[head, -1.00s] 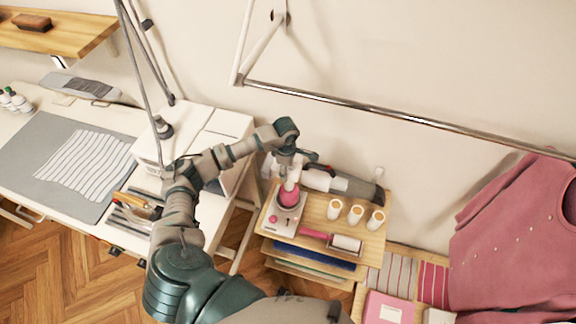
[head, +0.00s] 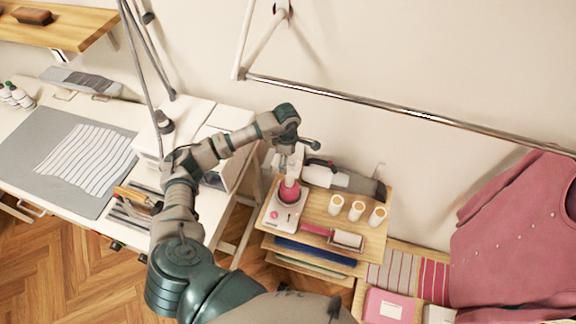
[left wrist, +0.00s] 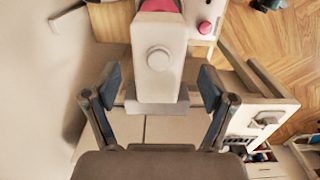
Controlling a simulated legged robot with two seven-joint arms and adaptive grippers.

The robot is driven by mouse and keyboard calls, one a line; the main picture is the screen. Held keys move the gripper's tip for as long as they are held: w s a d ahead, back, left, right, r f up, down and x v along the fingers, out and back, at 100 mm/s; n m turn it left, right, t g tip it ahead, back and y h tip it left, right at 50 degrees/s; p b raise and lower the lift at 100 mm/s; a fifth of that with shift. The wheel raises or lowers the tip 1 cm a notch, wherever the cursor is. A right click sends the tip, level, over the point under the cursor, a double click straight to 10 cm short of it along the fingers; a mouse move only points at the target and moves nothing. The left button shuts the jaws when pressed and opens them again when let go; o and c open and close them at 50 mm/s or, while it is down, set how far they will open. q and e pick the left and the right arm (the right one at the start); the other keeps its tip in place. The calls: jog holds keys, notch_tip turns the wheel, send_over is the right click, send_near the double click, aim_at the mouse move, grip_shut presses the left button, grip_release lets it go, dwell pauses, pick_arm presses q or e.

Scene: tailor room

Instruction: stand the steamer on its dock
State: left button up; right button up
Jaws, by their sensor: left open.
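The steamer (head: 290,187) is white with a pink lower part and stands upright on its dock (head: 283,216), a white base with a pink button, on the wooden cart top. In the left wrist view the white steamer body (left wrist: 158,58) with a round button lies between my fingers, with a gap on each side. Part of the dock (left wrist: 205,28) shows beyond it. My left gripper (head: 291,160) is open around or just above the steamer's upper end; it also shows in the left wrist view (left wrist: 158,85). The steamer's foot is partly hidden there. My right gripper is out of view.
Behind the dock lies a white and dark grey appliance (head: 345,182). A white box-shaped machine (head: 215,130) stands left, with a metal rail (head: 400,112) above. A pink garment (head: 515,230) hangs right.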

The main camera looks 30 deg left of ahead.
pick_arm(q)
notch_tip(320, 180, up, 8)
jog(key=shift+a+b, duration=0.1)
jog(key=shift+b, duration=0.45)
